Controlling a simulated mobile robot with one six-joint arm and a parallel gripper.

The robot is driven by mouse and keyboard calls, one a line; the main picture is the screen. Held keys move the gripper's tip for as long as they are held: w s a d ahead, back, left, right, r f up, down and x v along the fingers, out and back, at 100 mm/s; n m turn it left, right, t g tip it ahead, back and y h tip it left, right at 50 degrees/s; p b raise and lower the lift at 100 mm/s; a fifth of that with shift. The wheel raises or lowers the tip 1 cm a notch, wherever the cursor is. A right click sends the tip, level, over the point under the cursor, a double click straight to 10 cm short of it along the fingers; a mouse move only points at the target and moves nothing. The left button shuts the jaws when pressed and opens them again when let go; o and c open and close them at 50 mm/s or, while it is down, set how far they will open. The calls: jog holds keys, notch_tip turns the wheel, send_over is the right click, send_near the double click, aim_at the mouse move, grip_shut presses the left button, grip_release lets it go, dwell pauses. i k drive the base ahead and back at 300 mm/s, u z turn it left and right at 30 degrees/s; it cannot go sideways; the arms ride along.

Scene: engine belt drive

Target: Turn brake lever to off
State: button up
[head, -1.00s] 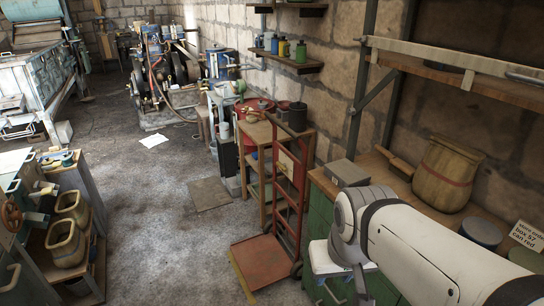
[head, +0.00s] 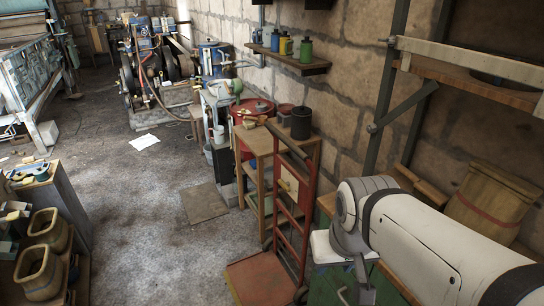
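The engine (head: 160,60) with its dark wheels and hoses stands at the far end of the room, upper left of centre in the head view. I cannot make out the brake lever at this distance. My white arm reaches in from the lower right, with its grey joint bent downward. My gripper's fingers do not show in this view, so I cannot see whether it is open or shut.
A red hand truck (head: 290,215) stands close ahead beside a wooden table (head: 262,140). A shelf with bottles (head: 288,58) is on the right wall. A workbench with baskets (head: 42,245) is at left. Open floor (head: 140,210) leads towards the engine; a paper (head: 144,141) and a mat (head: 204,202) lie on it.

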aim_at(286, 185)
jog(key=z, duration=0.05)
jog(key=i, duration=0.25)
jog(key=u, duration=0.05)
jog(key=k, duration=1.2)
jog(key=u, duration=0.85)
jog(key=i, duration=1.7)
jog(key=z, duration=0.25)
